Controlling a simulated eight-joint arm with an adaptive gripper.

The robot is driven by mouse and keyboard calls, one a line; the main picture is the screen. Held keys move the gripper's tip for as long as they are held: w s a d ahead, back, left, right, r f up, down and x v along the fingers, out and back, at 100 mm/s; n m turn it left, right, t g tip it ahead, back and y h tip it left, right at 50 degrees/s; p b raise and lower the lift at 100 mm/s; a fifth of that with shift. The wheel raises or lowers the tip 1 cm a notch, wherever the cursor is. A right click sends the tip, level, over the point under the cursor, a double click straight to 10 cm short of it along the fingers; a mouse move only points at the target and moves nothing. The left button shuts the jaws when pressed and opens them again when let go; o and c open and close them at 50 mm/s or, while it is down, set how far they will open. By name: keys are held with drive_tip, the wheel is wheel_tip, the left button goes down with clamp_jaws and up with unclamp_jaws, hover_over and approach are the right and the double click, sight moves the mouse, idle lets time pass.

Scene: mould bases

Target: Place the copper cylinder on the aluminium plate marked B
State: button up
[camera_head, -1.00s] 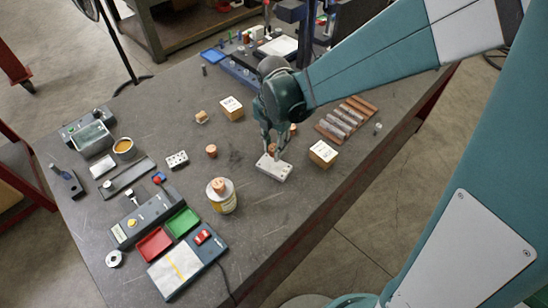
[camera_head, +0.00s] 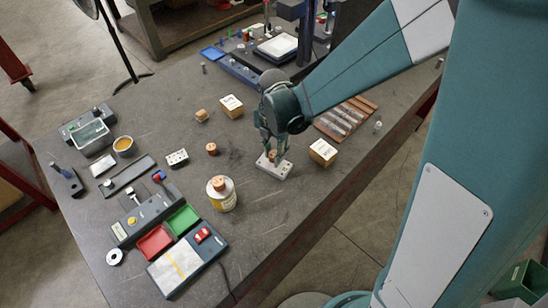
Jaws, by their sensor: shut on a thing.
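My gripper (camera_head: 273,154) is shut on a small copper cylinder (camera_head: 273,156) and holds it upright over a light grey metal plate (camera_head: 283,171) near the middle of the table. The cylinder's lower end is at or just above the plate's top; I cannot tell whether they touch. The gripper hides part of the plate, and no letter on it is readable. A second light plate with dark holes (camera_head: 177,158) lies farther left. Another copper cylinder (camera_head: 211,148) stands on the bare table between the two plates.
A wooden block with a white label (camera_head: 323,152) stands close right of the plate; another labelled block (camera_head: 231,106) is behind. A corked jar (camera_head: 222,194) stands at front left. Several metal bars (camera_head: 346,119) lie at right. Table right of the jar is clear.

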sight(274, 154)
drive_tip(key=shift+f, duration=1.25)
drive_tip(key=shift+f, duration=0.2)
drive_tip(key=o, duration=1)
drive_tip(key=shift+r, duration=0.1)
drive_tip(key=shift+o, duration=0.2)
drive_tip(key=shift+r, duration=0.1)
drive_tip(key=shift+r, duration=6.05)
